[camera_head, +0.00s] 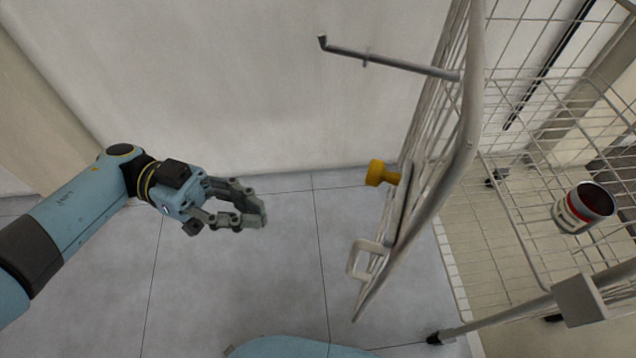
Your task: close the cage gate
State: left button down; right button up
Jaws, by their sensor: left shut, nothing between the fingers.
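The cage gate (471,115) is a light wire-mesh panel in a bent tube frame. It stands swung out from the wire cage (530,222) on the right. A yellow knob (376,173) and a pale loop handle (358,262) stick out from its left face. A grey rod with a bent tip (390,62) juts left from its upper part. My left gripper (262,213) is shut and empty, left of the gate and apart from it, with its fingers pointing right. My right gripper is not in view.
A dark can with a red-and-white label (578,212) is at the cage mesh on the right. A pale wall (230,80) stands behind. The grey tiled floor (250,290) is clear between my left gripper and the gate. A cage leg (500,318) reaches the floor at lower right.

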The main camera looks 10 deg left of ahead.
pick_arm(q)
jog(key=w+a+r+m+b, duration=0.1)
jog(key=w+a+r+m, duration=0.1)
jog(key=w, duration=0.6)
jog(key=s+d+y, duration=0.1)
jog(key=s+d, duration=0.1)
jog(key=d, duration=1.1)
jog(key=shift+s+d, duration=0.2)
jog(key=shift+d, duration=0.05)
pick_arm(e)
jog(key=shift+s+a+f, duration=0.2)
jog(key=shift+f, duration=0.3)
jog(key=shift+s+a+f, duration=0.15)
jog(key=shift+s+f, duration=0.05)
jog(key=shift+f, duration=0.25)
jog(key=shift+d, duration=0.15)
